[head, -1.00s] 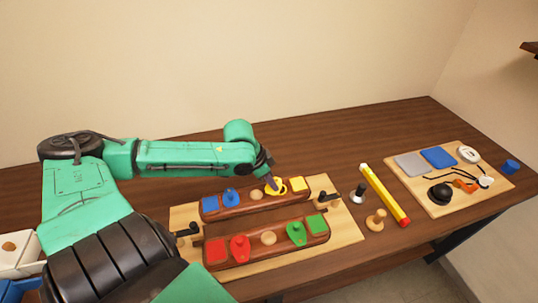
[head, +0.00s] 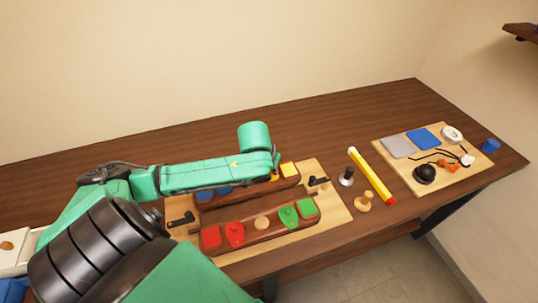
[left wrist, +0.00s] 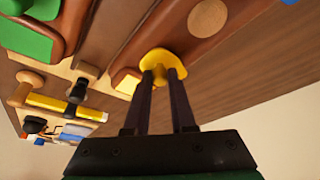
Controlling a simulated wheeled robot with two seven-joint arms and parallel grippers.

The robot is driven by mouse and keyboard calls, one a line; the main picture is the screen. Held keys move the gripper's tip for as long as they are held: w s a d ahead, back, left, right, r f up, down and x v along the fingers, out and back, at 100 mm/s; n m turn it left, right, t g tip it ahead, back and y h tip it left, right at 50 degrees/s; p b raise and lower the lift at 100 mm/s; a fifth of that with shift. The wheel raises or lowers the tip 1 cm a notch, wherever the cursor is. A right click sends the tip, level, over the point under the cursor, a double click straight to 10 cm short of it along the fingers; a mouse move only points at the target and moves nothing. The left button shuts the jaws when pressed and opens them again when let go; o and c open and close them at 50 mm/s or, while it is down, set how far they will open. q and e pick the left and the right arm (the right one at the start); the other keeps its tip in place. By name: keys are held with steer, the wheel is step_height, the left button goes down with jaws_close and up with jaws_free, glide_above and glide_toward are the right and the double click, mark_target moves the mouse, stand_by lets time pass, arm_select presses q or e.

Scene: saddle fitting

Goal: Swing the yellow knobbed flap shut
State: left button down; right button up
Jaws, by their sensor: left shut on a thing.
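The yellow knobbed flap (left wrist: 172,58) is on the far wooden bar (left wrist: 178,30), beside the yellow square (left wrist: 127,82). In the left wrist view my left gripper (left wrist: 160,76) is shut on the flap's knob, with both fingers around it. In the head view my arm covers most of the flap, while the yellow square (head: 290,170) shows just past the arm's end. I cannot tell how far the flap is turned. My right gripper is not in view.
The near bar (head: 262,236) carries red and green squares and knobbed flaps. Both bars lie on a light board (head: 335,217). A black-knobbed peg (head: 346,177), a wooden knob (head: 364,201) and a yellow-red stick (head: 371,176) stand or lie to the right.

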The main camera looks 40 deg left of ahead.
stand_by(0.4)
arm_select(q)
steer(key=c, duration=0.8)
jaws_free()
steer(key=shift+o, duration=0.2)
steer(key=p+v, duration=0.7)
steer(key=v, duration=0.7)
steer(key=shift+s+r, duration=0.2)
steer(key=shift+r, duration=0.1)
